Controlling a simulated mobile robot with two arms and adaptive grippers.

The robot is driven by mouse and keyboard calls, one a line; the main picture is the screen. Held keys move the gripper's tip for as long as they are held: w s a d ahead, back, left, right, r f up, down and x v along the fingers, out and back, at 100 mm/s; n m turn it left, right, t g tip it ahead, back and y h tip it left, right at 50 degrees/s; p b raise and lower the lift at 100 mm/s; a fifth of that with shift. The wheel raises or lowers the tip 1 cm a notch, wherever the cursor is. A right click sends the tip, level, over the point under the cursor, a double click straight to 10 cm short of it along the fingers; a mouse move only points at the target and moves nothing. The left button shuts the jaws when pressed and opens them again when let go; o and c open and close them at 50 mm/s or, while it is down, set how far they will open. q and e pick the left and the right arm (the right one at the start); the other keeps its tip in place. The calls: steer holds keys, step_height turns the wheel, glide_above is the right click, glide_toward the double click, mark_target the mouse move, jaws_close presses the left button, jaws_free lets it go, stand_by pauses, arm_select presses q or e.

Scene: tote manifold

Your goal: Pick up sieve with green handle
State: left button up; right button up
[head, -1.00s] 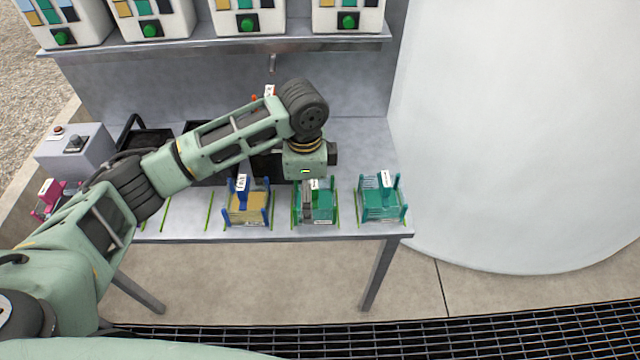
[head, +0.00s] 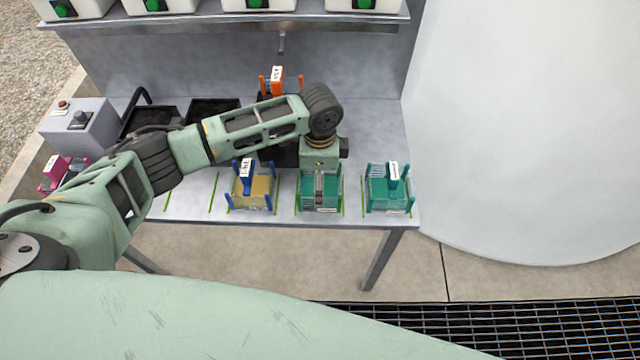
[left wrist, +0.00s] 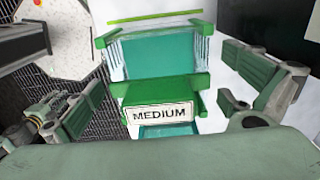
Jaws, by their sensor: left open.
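The sieve with the green handle (left wrist: 160,90) is in the left wrist view, its handle label reading "MEDIUM". In the head view this sieve (head: 320,203) stands at the front of the bench, partly hidden by my left gripper (head: 320,185). In the left wrist view my left gripper (left wrist: 170,108) is open, with one finger at each side of the sieve and the handle between them. The fingers look apart from the handle.
A blue-posted sieve (head: 250,192) stands to the left and a teal-handled sieve (head: 388,192) close to the right. An orange-handled one (head: 277,78) is behind my arm. Black trays (head: 213,110) and a grey control box (head: 77,125) are farther left.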

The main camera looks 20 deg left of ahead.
arm_select(q)
steer(key=shift+f, duration=0.3)
steer(key=c, duration=1.2)
steer(key=shift+c, duration=0.4)
steer(key=shift+r, duration=0.2)
